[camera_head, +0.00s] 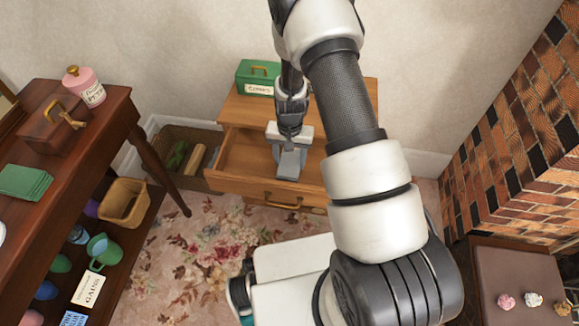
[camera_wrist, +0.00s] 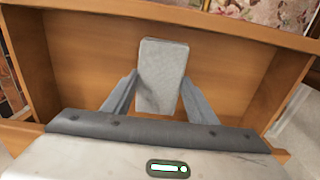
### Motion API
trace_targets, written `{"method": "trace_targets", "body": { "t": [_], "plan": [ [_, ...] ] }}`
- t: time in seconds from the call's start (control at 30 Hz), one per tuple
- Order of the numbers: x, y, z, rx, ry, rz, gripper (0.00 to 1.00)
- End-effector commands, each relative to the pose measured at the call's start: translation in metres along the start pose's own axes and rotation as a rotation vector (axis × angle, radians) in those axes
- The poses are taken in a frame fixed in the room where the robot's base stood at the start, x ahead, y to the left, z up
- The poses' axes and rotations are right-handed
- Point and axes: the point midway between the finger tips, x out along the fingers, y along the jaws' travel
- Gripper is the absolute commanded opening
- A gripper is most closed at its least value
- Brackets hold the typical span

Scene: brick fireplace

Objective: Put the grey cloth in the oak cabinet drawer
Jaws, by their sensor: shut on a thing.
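The oak cabinet (camera_head: 352,112) stands against the wall with its top drawer (camera_head: 240,160) pulled open. My gripper (camera_head: 290,160) is over the open drawer, pointing down into it. In the wrist view my gripper (camera_wrist: 158,100) is shut on the grey cloth (camera_wrist: 162,62), a small flat grey rectangle between the fingers. The cloth also shows in the head view (camera_head: 289,166). The drawer's wooden floor (camera_wrist: 90,60) and walls surround the cloth in the wrist view. I cannot tell whether the cloth touches the drawer floor.
A green box (camera_head: 257,77) sits on the cabinet top. A wicker basket (camera_head: 190,155) stands left of the cabinet. A dark wooden table (camera_head: 85,130) is at the left and a brick fireplace (camera_head: 520,130) at the right. Flowered carpet (camera_head: 190,255) lies in front.

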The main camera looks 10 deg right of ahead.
Motion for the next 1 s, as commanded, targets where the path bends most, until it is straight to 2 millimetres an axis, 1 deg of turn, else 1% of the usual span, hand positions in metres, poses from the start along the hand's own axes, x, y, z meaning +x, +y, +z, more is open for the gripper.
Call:
{"method": "trace_targets", "body": {
  "t": [0.23,0.3,0.5,0.63,0.67,0.73,0.77,1.0],
  "plan": [
    [0.034,0.0,0.001,0.0,-0.002,0.001,0.3],
    [0.036,0.0,0.0,0.0,0.0,0.0,0.3],
    [0.035,0.0,0.0,0.0,0.0,0.0,0.3],
    [0.04,0.0,0.0,0.0,0.0,0.0,0.3],
    [0.039,0.0,0.0,0.0,0.0,0.0,0.56],
    [0.038,0.0,0.0,0.0,0.0,0.0,0.68],
    [0.038,0.0,0.0,0.0,0.0,0.0,0.71],
    [0.038,0.0,0.0,0.0,0.0,0.0,0.71]
  ]
}}
